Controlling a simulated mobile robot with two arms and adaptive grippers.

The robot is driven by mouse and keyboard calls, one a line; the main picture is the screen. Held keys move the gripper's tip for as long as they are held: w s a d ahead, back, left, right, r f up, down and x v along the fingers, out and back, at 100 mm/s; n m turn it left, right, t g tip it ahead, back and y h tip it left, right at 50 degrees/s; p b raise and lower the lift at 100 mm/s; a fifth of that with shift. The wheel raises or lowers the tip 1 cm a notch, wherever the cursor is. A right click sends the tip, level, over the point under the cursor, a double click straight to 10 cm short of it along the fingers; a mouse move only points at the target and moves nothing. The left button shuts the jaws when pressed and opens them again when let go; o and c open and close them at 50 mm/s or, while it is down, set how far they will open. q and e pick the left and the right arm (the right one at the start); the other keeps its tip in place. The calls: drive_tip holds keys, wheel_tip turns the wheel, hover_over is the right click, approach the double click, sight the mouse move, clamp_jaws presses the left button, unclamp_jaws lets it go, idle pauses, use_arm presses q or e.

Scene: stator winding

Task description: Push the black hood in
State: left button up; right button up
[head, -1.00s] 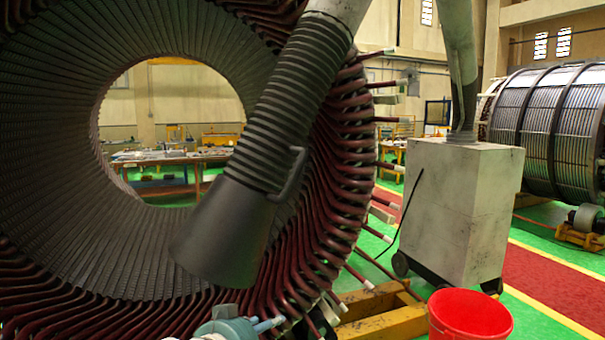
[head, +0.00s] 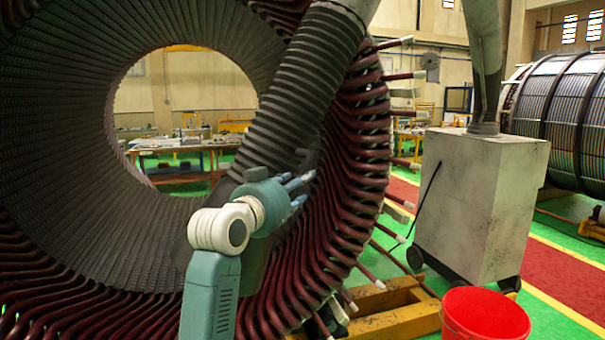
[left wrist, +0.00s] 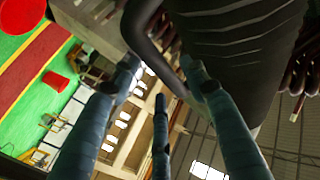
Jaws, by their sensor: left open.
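The black hood (head: 257,262) hangs at an angle on its ribbed hose (head: 300,95) in front of the stator (head: 70,120), its wide mouth low. My left arm and gripper cover much of the hood in the head view. My left gripper (head: 303,186) is open in front of it, its fingers pointing right near the hood's side handle. The left wrist view shows the hood (left wrist: 240,40) close up. Its curved dark handle (left wrist: 150,42) reaches in between the open fingers (left wrist: 160,90); I cannot tell if they touch it. My right gripper is not in view.
A grey wheeled extractor box (head: 480,205) stands right of the stator. A red bucket (head: 485,316) is on the floor at lower right. Red coil ends (head: 355,215) rim the stator close behind the gripper. A workbench (head: 185,160) shows through the bore.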

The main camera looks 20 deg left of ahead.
use_arm(q)
drive_tip(key=shift+w+d+p, duration=0.15)
drive_tip(key=shift+w+p, duration=0.35)
drive_tip(key=shift+w, duration=0.9)
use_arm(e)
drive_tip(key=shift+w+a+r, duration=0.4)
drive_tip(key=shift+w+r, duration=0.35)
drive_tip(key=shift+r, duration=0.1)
use_arm(q)
drive_tip(key=shift+c, duration=0.6)
